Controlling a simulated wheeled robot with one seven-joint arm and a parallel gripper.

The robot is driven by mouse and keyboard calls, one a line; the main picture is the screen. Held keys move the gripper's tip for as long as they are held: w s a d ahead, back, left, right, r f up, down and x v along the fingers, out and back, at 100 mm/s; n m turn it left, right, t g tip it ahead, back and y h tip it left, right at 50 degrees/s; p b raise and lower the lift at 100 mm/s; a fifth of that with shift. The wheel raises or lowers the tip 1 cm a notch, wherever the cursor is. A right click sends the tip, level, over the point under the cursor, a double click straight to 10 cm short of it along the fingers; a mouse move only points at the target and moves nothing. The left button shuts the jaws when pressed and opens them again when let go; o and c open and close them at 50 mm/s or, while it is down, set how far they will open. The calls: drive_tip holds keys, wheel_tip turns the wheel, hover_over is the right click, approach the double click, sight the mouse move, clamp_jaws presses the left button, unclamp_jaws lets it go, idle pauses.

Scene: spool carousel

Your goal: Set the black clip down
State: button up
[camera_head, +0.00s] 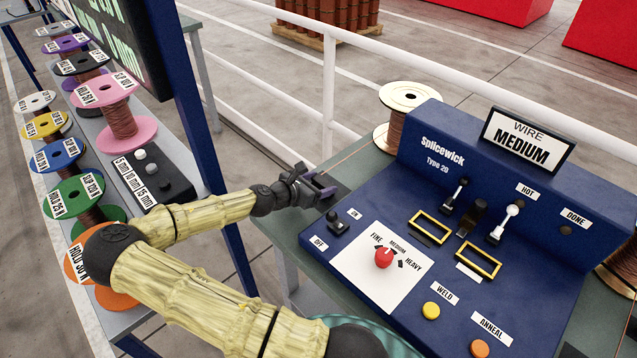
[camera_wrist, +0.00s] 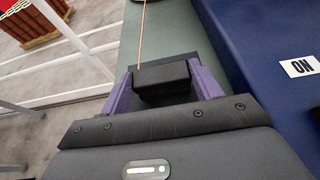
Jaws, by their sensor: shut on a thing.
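My gripper (camera_wrist: 165,84) is shut on the black clip (camera_wrist: 162,80), with one purple finger on each side of it. The clip is a small dark block, held over the green bench top (camera_wrist: 150,30) left of the blue machine. A dark flat patch (camera_wrist: 195,50) lies on the bench behind and under the clip; I cannot tell whether the clip touches it. A thin copper wire (camera_wrist: 142,35) runs along the bench to the clip. In the head view my gripper (camera_head: 322,187) is at the machine's left edge, and the clip is hard to make out there.
The blue Splicewick machine (camera_head: 430,150) stands close on the right, with a power switch (camera_head: 337,222) near my gripper. A copper wire spool (camera_head: 402,105) stands behind. A white railing (camera_head: 328,90) runs behind the bench. A rack of coloured spools (camera_head: 115,110) is at left.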

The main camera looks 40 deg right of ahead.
drive_tip(key=o, duration=1)
drive_tip(key=shift+r, duration=0.1)
drive_tip(key=b+v, duration=0.1)
drive_tip(key=v, duration=1.1)
drive_tip(key=shift+w+a, duration=0.1)
drive_tip(key=shift+d, duration=0.2)
drive_tip(key=shift+a, duration=0.15)
